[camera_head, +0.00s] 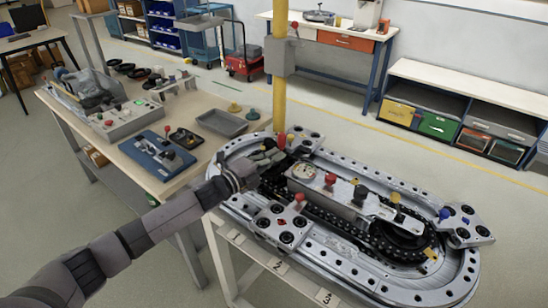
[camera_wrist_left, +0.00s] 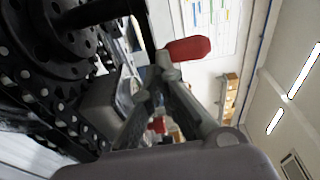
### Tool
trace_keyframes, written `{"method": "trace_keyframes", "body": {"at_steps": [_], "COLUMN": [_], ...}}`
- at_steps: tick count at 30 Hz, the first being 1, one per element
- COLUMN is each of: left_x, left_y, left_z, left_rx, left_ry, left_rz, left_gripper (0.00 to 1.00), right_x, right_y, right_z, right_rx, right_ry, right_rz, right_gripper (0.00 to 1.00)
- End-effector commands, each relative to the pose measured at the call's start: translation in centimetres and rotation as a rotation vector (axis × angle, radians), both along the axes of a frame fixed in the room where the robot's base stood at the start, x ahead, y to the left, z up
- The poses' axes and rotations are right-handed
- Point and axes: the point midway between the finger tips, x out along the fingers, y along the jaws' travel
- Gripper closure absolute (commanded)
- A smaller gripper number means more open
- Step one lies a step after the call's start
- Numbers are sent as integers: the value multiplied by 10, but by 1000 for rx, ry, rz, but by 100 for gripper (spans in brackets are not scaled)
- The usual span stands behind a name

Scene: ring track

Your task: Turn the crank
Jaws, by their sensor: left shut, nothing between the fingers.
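The ring track (camera_head: 345,275) is a metal oval with a dark chain inside, on a stand. A red handle (camera_head: 282,140), which looks like the crank's grip, sits at its far left end by the yellow post; what looks like the same red handle (camera_wrist_left: 188,50) is large in the left wrist view. My left gripper (camera_head: 274,153) reaches over the track's left end, close to this handle. In the left wrist view its fingers (camera_wrist_left: 163,68) come together just below the red handle, shut and empty. Whether they touch it I cannot tell. The crank's arm is mostly hidden.
The yellow post (camera_head: 279,90) rises behind the track and carries a grey box with a red lever. Other red knobs (camera_head: 330,179) stand on the track's middle. A workbench (camera_head: 100,150) with tools and trays stands at left. Floor (camera_head: 340,125) behind the track is clear.

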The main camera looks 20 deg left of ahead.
Motion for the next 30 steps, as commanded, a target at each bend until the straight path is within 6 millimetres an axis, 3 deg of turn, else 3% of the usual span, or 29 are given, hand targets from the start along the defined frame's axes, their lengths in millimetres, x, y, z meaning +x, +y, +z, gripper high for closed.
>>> {"method": "trace_keyframes", "body": {"at_steps": [30], "left_x": [7], "left_y": [-10], "left_z": [0], "left_rx": [-1], "left_ry": [0], "left_rz": [268], "left_gripper": [100], "right_x": [1], "right_y": [-1], "right_z": [-15], "right_rx": [-1], "right_ry": [0], "right_rz": [-1], "right_gripper": [60]}}
